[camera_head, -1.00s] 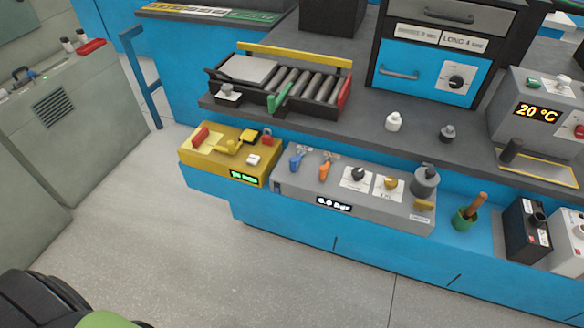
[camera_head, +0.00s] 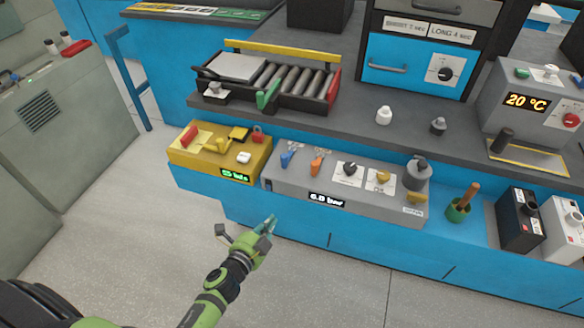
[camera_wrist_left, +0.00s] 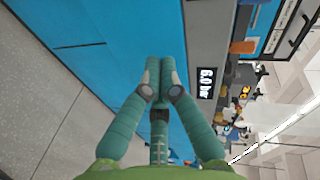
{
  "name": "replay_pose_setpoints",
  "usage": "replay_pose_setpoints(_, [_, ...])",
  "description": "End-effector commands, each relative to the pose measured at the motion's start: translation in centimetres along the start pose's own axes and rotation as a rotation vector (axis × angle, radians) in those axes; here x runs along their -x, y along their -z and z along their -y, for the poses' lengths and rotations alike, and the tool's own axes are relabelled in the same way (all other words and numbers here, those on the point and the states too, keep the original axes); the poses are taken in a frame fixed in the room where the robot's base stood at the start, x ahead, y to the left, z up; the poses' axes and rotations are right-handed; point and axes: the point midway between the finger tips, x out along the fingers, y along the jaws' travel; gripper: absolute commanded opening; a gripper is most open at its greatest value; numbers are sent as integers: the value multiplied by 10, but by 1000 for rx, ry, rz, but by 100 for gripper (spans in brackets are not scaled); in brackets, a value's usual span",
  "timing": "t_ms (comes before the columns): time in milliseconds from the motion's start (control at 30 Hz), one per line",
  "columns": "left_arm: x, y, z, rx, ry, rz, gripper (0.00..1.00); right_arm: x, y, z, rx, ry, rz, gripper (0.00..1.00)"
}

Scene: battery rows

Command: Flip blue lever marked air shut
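The blue lever (camera_head: 288,157) stands at the left end of the grey panel box (camera_head: 330,204), left of an orange lever (camera_head: 317,163). The small mark behind the blue lever is too small to read. My left gripper (camera_head: 269,224) is in front of the blue cabinet face, below and a little left of the blue lever, apart from it. In the left wrist view its green fingers (camera_wrist_left: 160,68) meet at the tips with nothing visible between them. That view also shows the orange lever (camera_wrist_left: 243,47). My right gripper is not in view.
The grey box also has a black knob (camera_head: 350,168), a yellow knob (camera_head: 383,177) and a 6.0 bar display (camera_head: 326,199). A yellow box (camera_head: 205,166) stands directly to its left. A roller tray (camera_head: 318,102) sits on the counter behind. The floor in front is clear.

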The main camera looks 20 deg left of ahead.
Motion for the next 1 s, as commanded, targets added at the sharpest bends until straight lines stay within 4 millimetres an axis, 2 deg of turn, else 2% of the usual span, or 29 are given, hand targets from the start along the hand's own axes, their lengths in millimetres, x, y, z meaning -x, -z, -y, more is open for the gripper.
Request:
replay_pose_setpoints(33, [-3,8,29,-79,62,-29,0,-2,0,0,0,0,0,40])
replay_pose_setpoints(100, [-4,18,59,-174,126,-56,0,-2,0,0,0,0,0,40])
replay_pose_setpoints(200, [-2,28,88,-269,186,-78,0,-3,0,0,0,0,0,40])
replay_pose_setpoints(300, [-1,32,101,-317,215,-87,0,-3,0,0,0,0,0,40])
replay_pose_setpoints(733, [-4,34,105,-327,222,-88,0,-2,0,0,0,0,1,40])
replay_pose_setpoints(867, [-18,36,109,-326,223,-88,0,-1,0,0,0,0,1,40])
replay_pose_setpoints(1000, [-43,39,114,-324,223,-89,0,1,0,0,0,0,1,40])
